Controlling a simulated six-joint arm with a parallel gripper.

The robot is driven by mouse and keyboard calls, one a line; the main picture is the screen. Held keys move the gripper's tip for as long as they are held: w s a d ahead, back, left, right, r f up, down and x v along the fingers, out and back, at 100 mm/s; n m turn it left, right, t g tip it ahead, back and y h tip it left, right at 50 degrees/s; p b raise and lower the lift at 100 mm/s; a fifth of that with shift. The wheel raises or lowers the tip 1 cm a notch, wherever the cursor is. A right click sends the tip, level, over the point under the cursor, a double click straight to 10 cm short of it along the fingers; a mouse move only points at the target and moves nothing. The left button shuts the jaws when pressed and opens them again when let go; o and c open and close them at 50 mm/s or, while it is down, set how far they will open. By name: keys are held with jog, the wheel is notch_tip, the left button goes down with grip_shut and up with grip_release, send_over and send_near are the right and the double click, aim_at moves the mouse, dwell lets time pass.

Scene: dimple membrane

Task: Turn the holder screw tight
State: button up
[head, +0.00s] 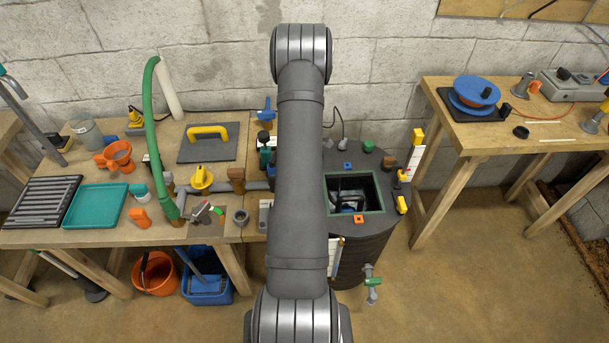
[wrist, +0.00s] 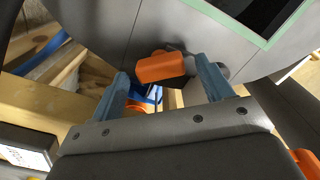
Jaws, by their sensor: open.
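An orange flat-sided knob (wrist: 163,68), which appears to be the holder screw's head, sits by the dark grey tank in the wrist view, with a round grey part partly hidden behind it. My gripper (wrist: 162,72) is open, with one blue-grey finger on each side of the knob. Some space shows between the left finger and the knob; the right finger is closer, and I cannot tell whether it touches. In the head view the tank (head: 345,252) stands right of centre, and my arm hides the gripper and this knob.
The tank lid has a green-framed square opening (head: 383,196). A wooden bench (head: 60,237) at the left carries a teal tray (head: 95,206), a green hose (head: 150,130) and several tools. A blue bucket (head: 207,288) stands below. Another bench (head: 465,136) stands at the right, with open floor in front.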

jog(key=shift+f, duration=0.25)
jog(key=c, duration=1)
jog(key=n, duration=0.3)
jog(key=shift+n, duration=2.2)
